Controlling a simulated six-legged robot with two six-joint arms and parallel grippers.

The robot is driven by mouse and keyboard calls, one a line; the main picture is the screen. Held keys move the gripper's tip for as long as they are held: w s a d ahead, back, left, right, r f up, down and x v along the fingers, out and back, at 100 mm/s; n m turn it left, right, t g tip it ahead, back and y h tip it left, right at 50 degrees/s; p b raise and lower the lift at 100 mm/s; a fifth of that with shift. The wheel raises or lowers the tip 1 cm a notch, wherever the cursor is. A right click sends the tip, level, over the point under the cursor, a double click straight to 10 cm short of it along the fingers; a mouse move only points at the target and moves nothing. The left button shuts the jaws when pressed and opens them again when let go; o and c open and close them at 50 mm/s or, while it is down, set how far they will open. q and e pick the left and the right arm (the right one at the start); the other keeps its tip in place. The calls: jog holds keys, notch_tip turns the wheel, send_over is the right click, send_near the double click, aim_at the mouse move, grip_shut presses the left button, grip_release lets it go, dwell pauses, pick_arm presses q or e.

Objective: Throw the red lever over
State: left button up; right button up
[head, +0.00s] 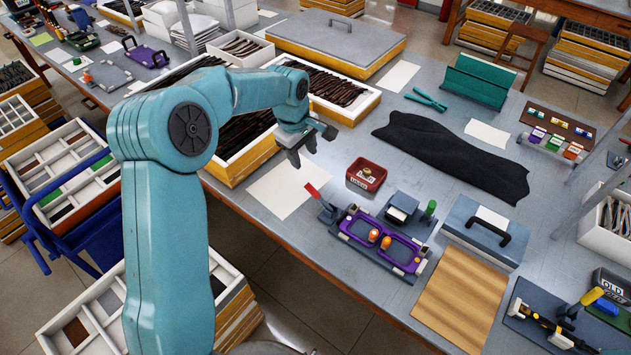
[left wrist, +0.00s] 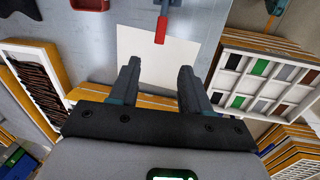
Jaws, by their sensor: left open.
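The red lever (head: 317,192) stands up at a tilt at the left end of a fixture (head: 345,222) that holds a purple eyeglass frame (head: 383,240) on the grey table. In the left wrist view the red lever (left wrist: 160,30) points down the picture, ahead of the gap between my fingers. My left gripper (head: 303,152) is open and empty, above the table beyond the lever and a little left of it. Its two fingers (left wrist: 160,85) show spread in the wrist view, and the lever is not between them. My right gripper is not in view.
A white sheet (head: 285,190) lies under the gripper. A small red bin (head: 366,174) stands right of the lever. Trays of dark frames (head: 335,90) stand behind. A black cloth (head: 455,155), a blue case (head: 486,230) and a wooden board (head: 462,298) lie to the right.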

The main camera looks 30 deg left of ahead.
aim_at(311, 188)
pick_arm(q)
jog(key=w+f+p, duration=0.1)
jog(key=f, duration=0.4)
jog(key=f+p, duration=0.1)
jog(key=f, duration=0.4)
jog(key=w+f+p, duration=0.1)
jog(key=f, duration=0.4)
jog(key=shift+w+d, duration=0.15)
jog(key=shift+w, duration=0.15)
jog(key=shift+f, duration=0.3)
jog(key=shift+s, duration=0.1)
grip_shut()
